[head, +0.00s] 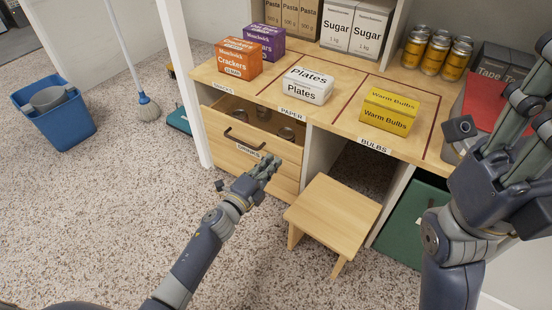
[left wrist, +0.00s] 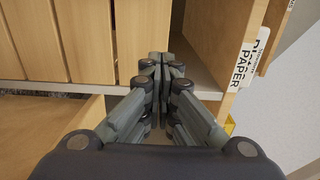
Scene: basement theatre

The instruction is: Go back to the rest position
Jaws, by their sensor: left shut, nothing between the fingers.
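My left gripper (head: 268,166) is shut and empty, in front of the lower wooden drawer and near its DRINKS label (head: 250,149). In the left wrist view its fingers (left wrist: 160,68) are together, with wooden boards and a light shelf edge beyond. The upper drawer (head: 238,134) is pulled out, and several cans (head: 287,133) show inside. My right gripper (head: 535,85) is raised at the right edge, fingers pointing up and partly cut off. I cannot tell whether it is open or shut.
A wooden stool (head: 333,211) stands right of my left gripper. The counter holds an orange crackers box (head: 239,59), a plates box (head: 306,87) and a yellow bulbs box (head: 389,110). A blue bucket (head: 58,120) and a mop (head: 148,108) are left.

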